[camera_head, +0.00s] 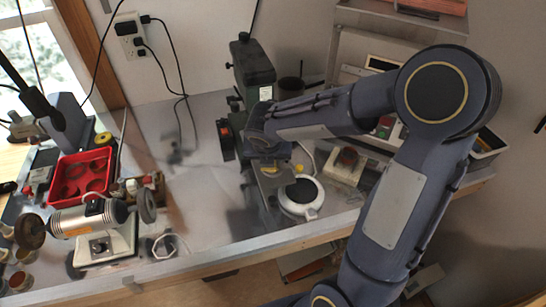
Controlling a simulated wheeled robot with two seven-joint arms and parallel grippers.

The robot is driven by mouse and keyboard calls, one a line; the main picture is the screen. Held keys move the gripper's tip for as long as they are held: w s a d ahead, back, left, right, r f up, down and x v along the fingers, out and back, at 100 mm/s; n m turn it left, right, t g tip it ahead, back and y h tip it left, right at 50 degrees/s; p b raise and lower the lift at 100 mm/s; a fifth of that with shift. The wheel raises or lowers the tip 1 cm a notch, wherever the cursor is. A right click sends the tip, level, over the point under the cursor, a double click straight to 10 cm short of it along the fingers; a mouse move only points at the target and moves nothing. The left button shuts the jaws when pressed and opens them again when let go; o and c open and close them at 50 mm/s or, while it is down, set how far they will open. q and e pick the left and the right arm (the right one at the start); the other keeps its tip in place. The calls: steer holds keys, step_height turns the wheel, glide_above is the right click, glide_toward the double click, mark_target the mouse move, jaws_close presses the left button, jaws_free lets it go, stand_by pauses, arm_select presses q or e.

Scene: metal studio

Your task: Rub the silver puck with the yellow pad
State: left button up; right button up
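My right arm comes in from the right, and its gripper (274,178) points down over the bench, beside a white round dish-like device (301,209) with a dark top. A small yellow patch (299,168) shows at the gripper's far right side. I cannot tell whether it is the yellow pad or whether the fingers hold it. Another bit of yellow shows between the gripper parts. The fingers are too small and dark to tell open from shut. I cannot make out the silver puck; the gripper may hide it. My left gripper is not in view.
A green machine (253,68) stands behind the gripper. A bench grinder (92,217) and a red tray (80,178) are at the left. A small device with a round dark top (346,163) is at the right. The bench (205,205) is mostly clear left of the gripper.

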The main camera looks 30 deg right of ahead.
steer(key=shift+s+d+p, duration=0.35)
steer(key=shift+s+d, duration=0.1)
steer(key=shift+d, duration=0.25)
steer(key=shift+w+a, duration=0.45)
steer(key=shift+a, duration=0.35)
steer(key=shift+s+d, duration=0.5)
steer(key=shift+d, duration=0.3)
steer(key=shift+w+a, duration=0.55)
steer(key=shift+a, duration=0.25)
steer(key=shift+s+d+p, duration=0.45)
steer(key=shift+s+d, duration=0.05)
steer(key=shift+d, duration=0.25)
steer(key=shift+w+a, duration=0.45)
steer(key=shift+a, duration=0.3)
steer(key=shift+s+d, duration=0.45)
steer(key=shift+d, duration=0.35)
